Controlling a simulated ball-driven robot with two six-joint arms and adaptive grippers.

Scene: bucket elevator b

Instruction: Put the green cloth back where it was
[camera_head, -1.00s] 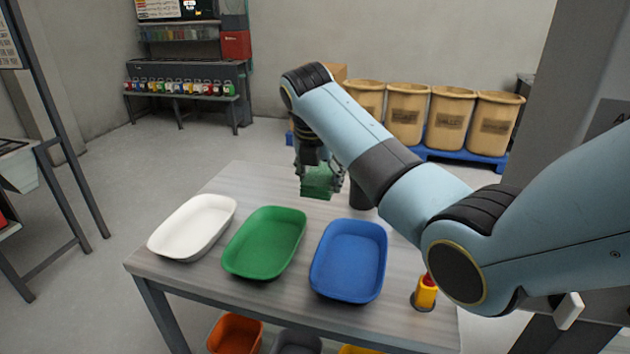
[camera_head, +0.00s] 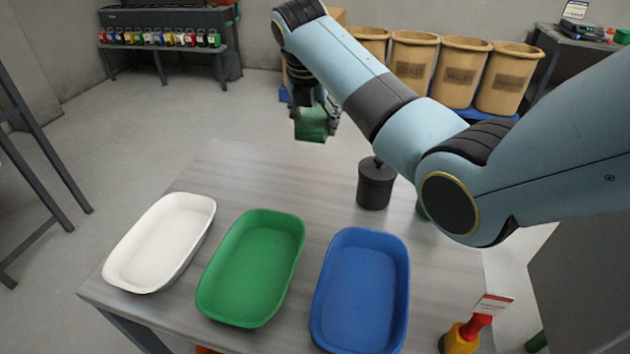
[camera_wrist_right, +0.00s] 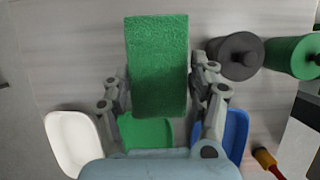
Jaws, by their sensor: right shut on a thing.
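My right gripper (camera_head: 314,112) is shut on the green cloth (camera_head: 311,124), above the far part of the table. In the right wrist view the cloth (camera_wrist_right: 158,65) is a folded, fuzzy green block between the fingers of the gripper (camera_wrist_right: 160,92). A white tray (camera_head: 160,243), a green tray (camera_head: 250,268) and a blue tray (camera_head: 361,290) stand in a row along the near side of the table, and all look empty. My left gripper is not in view.
A dark lidded canister (camera_head: 375,186) stands on the table (camera_head: 270,178) right of the gripper. A green canister (camera_wrist_right: 292,57) shows beside it in the wrist view. A red and yellow object (camera_head: 465,335) is at the near right. The table's far middle is clear.

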